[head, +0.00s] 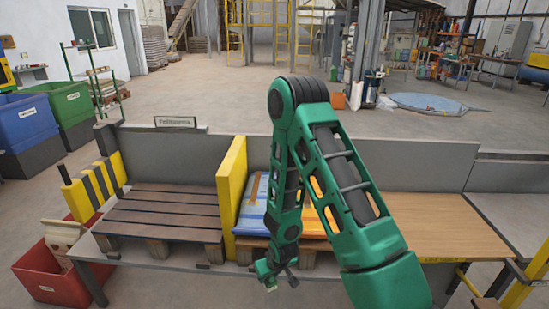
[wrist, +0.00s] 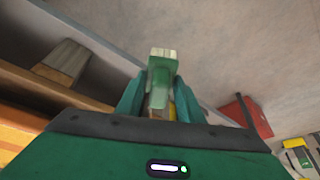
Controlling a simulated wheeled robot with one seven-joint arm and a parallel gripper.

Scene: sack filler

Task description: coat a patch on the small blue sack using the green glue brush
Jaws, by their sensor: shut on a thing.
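The blue sack (head: 254,212) lies flat on a pallet to the right of the yellow divider, with an orange-brown strip across it. My arm hides part of it. My gripper (head: 278,277) hangs low in front of that pallet, in front of the bench's front edge, apart from the sack. In the wrist view my gripper (wrist: 160,100) is shut on the green glue brush (wrist: 160,75), whose pale end points away from the gripper. The blue sack cannot be made out in the wrist view.
A yellow divider (head: 232,195) stands left of the sacks. An orange sack (head: 312,215) lies right of the blue one, partly behind my arm. An empty slatted pallet (head: 165,212) is on the left, a bare wooden top (head: 440,220) on the right. A red bin (head: 55,280) stands at the lower left.

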